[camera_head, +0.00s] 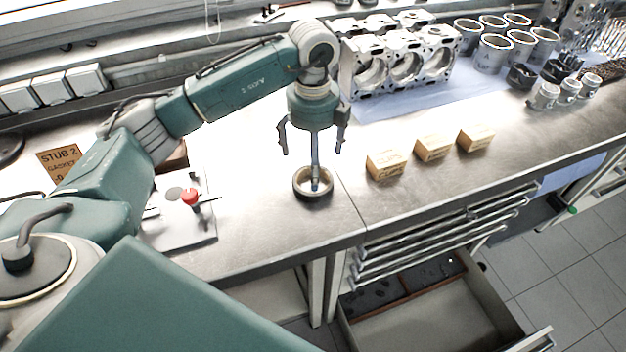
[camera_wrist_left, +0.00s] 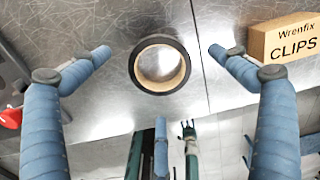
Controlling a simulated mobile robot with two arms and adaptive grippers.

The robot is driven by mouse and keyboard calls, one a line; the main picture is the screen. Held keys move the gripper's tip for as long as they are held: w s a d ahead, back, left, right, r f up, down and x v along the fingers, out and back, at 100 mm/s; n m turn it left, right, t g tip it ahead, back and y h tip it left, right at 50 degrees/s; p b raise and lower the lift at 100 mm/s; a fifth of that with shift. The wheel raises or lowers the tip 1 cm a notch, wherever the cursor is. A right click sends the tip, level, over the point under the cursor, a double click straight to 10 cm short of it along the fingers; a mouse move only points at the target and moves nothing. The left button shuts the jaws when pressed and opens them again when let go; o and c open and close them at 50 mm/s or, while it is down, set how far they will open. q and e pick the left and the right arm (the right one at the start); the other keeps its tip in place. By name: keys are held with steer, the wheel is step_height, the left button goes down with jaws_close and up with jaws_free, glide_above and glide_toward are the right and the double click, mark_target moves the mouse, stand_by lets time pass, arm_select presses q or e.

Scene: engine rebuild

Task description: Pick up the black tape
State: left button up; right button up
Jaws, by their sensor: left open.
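The black tape (camera_head: 313,196) is a dark roll with a pale inner core, lying flat on the steel workbench near its front edge. It also shows in the left wrist view (camera_wrist_left: 137,66), with bare metal through its hole. My left gripper (camera_head: 314,160) points down above the roll, with its fingers spread and empty. In the head view one finger overlaps the roll's hole. In the wrist view the fingertips (camera_wrist_left: 160,62) stand around the roll, apart from it.
Three small cardboard boxes (camera_head: 434,148) stand right of the tape; one is labelled CLIPS (camera_wrist_left: 290,42). An engine block (camera_head: 405,62) stands behind. A plate with a red knob (camera_head: 189,196) is at left. An open drawer (camera_head: 420,318) juts out below the bench.

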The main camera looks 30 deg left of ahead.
arm_select(q)
steer(key=f, duration=0.1)
steer(key=f+p, duration=0.2)
steer(key=f, duration=0.1)
steer(key=shift+s+f, duration=0.1)
steer(key=shift+s, duration=0.2)
steer(key=shift+f, duration=0.65)
steer(key=c, duration=1.2)
